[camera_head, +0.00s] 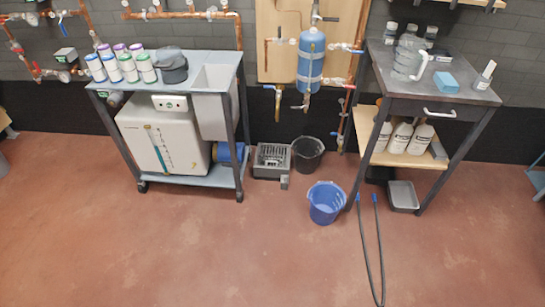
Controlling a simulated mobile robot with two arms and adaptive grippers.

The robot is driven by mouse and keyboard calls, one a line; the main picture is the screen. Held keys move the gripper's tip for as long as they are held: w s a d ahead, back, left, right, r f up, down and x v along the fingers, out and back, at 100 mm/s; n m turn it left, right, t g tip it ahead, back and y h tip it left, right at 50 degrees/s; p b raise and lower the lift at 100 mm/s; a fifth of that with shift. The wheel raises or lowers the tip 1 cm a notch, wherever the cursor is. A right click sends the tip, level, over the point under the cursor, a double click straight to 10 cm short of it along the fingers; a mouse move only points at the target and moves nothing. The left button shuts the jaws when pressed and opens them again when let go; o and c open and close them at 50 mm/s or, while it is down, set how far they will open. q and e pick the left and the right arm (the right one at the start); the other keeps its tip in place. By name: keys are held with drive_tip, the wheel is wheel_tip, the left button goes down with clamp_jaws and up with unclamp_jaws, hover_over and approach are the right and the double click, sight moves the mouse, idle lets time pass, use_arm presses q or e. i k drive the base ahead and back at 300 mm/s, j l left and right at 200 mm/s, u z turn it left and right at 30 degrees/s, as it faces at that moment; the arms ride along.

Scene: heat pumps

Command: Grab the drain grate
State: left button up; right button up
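A grey, box-shaped drain (269,172) stands on the floor near the back wall, between the wheeled cart and the black bucket. What looks like the slatted drain grate (272,156) lies on its top. At this size I cannot tell whether the grate is loose or seated. Neither of my grippers is in the head view.
A wheeled cart (240,185) with cans and a white unit stands left. A black bucket (307,154) is right of the drain, and a blue bucket (326,202) is in front. A workbench (420,92) stands right. A hose (372,262) lies on the otherwise open front floor.

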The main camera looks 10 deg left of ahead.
sight(271, 156)
drive_tip(key=i+u, duration=0.2)
drive_tip(key=i, duration=0.45)
drive_tip(key=i+u, duration=0.15)
drive_tip(key=i, duration=0.5)
drive_tip(key=i+l+u, duration=0.2)
drive_tip(key=i, duration=0.4)
